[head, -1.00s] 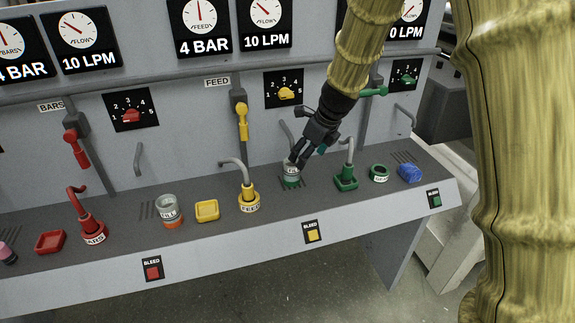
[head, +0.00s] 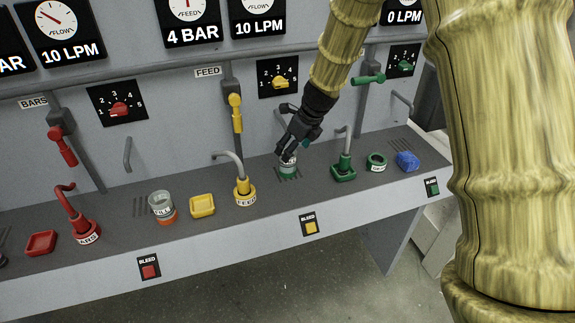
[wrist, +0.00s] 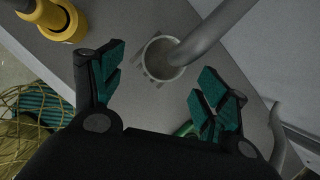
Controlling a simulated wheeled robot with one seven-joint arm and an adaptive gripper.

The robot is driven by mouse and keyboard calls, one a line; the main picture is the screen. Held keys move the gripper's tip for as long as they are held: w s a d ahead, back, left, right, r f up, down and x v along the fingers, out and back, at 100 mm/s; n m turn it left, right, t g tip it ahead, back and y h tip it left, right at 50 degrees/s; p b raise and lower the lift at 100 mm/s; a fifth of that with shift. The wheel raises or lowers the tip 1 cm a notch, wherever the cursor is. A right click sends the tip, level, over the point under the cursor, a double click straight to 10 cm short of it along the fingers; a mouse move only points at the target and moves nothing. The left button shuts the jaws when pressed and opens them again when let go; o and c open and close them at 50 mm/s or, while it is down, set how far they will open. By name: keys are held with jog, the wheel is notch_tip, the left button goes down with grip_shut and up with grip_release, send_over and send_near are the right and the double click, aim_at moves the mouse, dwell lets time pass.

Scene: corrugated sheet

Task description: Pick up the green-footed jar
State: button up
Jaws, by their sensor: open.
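The green-footed jar (head: 288,171) stands on the grey ledge (head: 320,190), over a slotted drain between the yellow and green spouts. It is a small clear jar with a pale label and a green base. My gripper (head: 286,156) is just above it, and the fingers hide part of its top in the head view. In the wrist view my gripper (wrist: 162,64) is open, with its teal-padded fingers apart. The jar's round rim (wrist: 148,62) shows between and beyond them. A grey bent pipe (wrist: 205,35) crosses part of the rim there. The jar's foot is hidden in the wrist view.
The yellow spout (head: 243,190) is left of the jar, and the green spout (head: 343,170) is right. Further right are a green ring (head: 376,162) and a blue lump (head: 407,161). Left are a yellow tray (head: 202,206) and an orange-footed jar (head: 162,207).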

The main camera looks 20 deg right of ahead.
jog(key=x, duration=0.3)
jog(key=shift+w+d+f+p, duration=0.1)
jog(key=shift+d+p, duration=0.15)
jog(key=shift+p, duration=0.1)
jog(key=shift+x, duration=0.75)
jog(key=c, duration=1.5)
jog(key=shift+r, duration=0.2)
